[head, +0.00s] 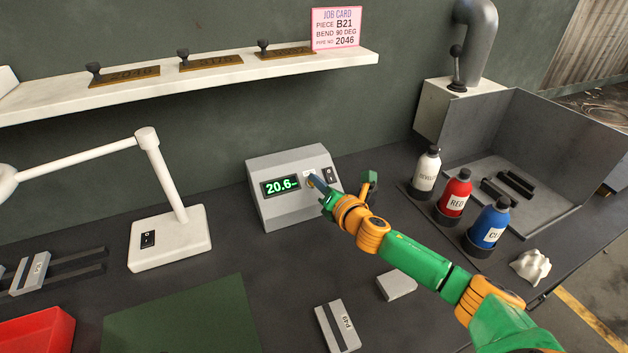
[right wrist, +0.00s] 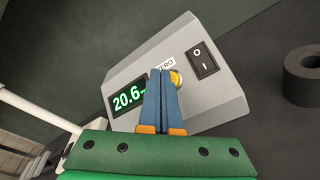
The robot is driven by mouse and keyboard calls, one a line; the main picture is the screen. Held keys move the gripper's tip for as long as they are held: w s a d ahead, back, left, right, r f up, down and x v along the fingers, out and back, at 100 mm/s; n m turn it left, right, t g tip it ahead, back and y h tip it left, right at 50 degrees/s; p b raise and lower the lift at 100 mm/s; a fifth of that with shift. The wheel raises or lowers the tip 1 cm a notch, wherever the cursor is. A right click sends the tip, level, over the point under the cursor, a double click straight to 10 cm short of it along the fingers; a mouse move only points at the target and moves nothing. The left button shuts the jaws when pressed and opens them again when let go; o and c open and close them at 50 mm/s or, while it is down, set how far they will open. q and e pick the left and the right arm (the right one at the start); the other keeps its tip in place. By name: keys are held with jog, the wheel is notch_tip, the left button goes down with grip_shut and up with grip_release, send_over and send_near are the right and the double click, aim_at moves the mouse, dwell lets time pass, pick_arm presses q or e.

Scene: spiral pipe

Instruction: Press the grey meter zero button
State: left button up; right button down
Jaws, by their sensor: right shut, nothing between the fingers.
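The grey meter (head: 291,167) stands on the bench against the back wall, its green display (head: 281,186) reading about 20.6. In the right wrist view the meter (right wrist: 205,75) fills the middle, with a label ending in "ERO" (right wrist: 165,65) above a round yellow button (right wrist: 176,79). A black rocker switch (right wrist: 204,60) is to the button's right. My right gripper (head: 313,182) is shut and empty, its blue fingertips (right wrist: 161,80) at the button and partly covering it. I cannot tell whether they touch it. My left gripper is not in view.
A white lamp (head: 170,239) stands left of the meter. White, red (head: 454,193) and blue (head: 488,224) bottles stand to the right, before a grey metal tray (head: 548,135). A shelf (head: 200,75) with brass plates runs above. A green mat (head: 185,318) lies in front.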

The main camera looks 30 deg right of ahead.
jog(key=shift+f, duration=0.1)
dwell(0.5)
jog(key=shift+w+f+b, duration=0.2)
jog(key=shift+f+b, duration=0.05)
jog(key=shift+b, duration=0.1)
jog(key=shift+s+r+p, duration=0.15)
jog(key=shift+r+p, duration=0.2)
jog(key=shift+p, duration=0.3)
jog(key=s+r+p, duration=0.3)
jog(key=r+p, duration=0.2)
jog(key=shift+s, duration=0.3)
